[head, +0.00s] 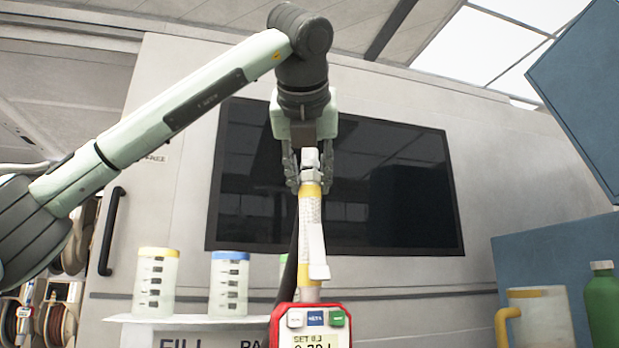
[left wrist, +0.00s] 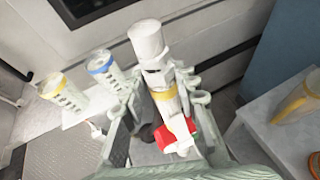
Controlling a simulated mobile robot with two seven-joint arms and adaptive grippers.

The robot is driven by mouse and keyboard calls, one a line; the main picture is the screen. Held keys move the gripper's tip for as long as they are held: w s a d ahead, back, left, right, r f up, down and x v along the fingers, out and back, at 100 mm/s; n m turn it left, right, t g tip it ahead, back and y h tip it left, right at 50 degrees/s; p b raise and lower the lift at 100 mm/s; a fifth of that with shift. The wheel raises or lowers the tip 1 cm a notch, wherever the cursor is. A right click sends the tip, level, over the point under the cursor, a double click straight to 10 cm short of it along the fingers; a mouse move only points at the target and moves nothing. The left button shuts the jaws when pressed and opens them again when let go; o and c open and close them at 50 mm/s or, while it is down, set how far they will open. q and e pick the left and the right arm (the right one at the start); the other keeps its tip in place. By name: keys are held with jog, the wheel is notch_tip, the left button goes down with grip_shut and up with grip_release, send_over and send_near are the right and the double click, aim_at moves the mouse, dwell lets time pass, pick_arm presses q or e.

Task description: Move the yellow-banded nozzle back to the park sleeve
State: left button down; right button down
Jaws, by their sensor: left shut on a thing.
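The yellow-banded nozzle (head: 311,232) stands roughly upright in the middle of the head view, with a white tip, a yellow collar and a pale lever. A red-framed meter (head: 309,312) with buttons and a display is at its lower end. My left gripper (head: 309,176) comes down from above and is shut on the nozzle near its yellow collar. In the left wrist view the nozzle (left wrist: 163,95) lies between the fingers, its white tip towards the top. The park sleeve cannot be made out; a label starting "PA" shows behind the meter. My right gripper is not in view.
A white shelf (head: 135,318) marked "FILL" holds a yellow-rimmed beaker (head: 155,283) and a blue-rimmed beaker (head: 229,284), left of the nozzle. A dark screen (head: 385,195) is on the wall behind. A yellow-handled jug (head: 543,318) and green bottle (head: 602,308) stand right.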

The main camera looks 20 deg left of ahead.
pick_arm(q)
jog(key=shift+f, duration=0.15)
jog(key=c, duration=1.1)
grip_release()
jog(key=v, duration=1.2)
